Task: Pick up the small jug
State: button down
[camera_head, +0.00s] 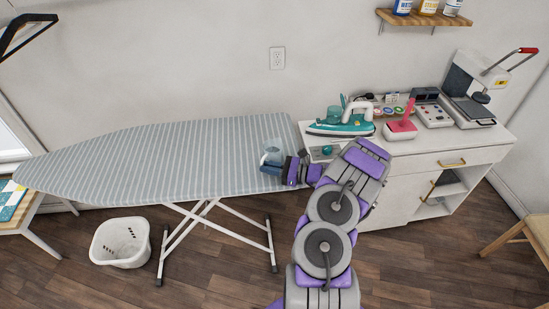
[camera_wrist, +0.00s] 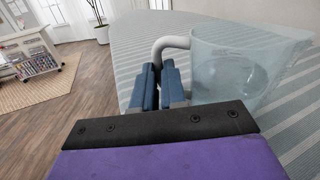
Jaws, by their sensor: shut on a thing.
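The small jug (camera_wrist: 235,72) is clear, pale blue plastic with a light grey handle (camera_wrist: 168,43). In the wrist view it stands at the upper right, upright, over the striped ironing board. My gripper (camera_wrist: 160,82) has its blue fingers shut on the handle. In the head view the jug (camera_head: 272,150) is small, at the board's right part, and my gripper (camera_head: 272,168) reaches it from the right. The fingers partly hide the jug's lower part there. I cannot tell whether its base touches the board.
The striped ironing board (camera_head: 150,160) spreads left and is otherwise bare. On the white cabinet (camera_head: 420,165) at right stand a teal iron (camera_head: 342,123), a pink-handled device (camera_head: 401,128) and a heat press (camera_head: 472,95). A white basket (camera_head: 121,244) is on the floor.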

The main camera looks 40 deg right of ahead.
jog(key=shift+a, duration=0.25)
jog(key=shift+d, duration=0.1)
jog(key=shift+d, duration=0.1)
jog(key=shift+d, duration=0.15)
jog(key=shift+d+r, duration=0.1)
jog(key=shift+r, duration=0.15)
jog(key=shift+a+r+p, duration=0.15)
jog(key=shift+r+p, duration=0.15)
jog(key=shift+r, duration=0.35)
jog(key=shift+a+r+p, duration=0.15)
jog(key=shift+r+p, duration=0.1)
jog(key=shift+r, duration=0.35)
jog(key=a+r+p+v, duration=0.1)
jog(key=v, duration=0.7)
jog(key=s+a+r+p+v, duration=0.1)
jog(key=p+v, duration=0.1)
jog(key=v, duration=0.5)
jog(key=shift+s+d, duration=0.25)
jog(key=shift+s, duration=0.25)
jog(key=shift+s, duration=0.1)
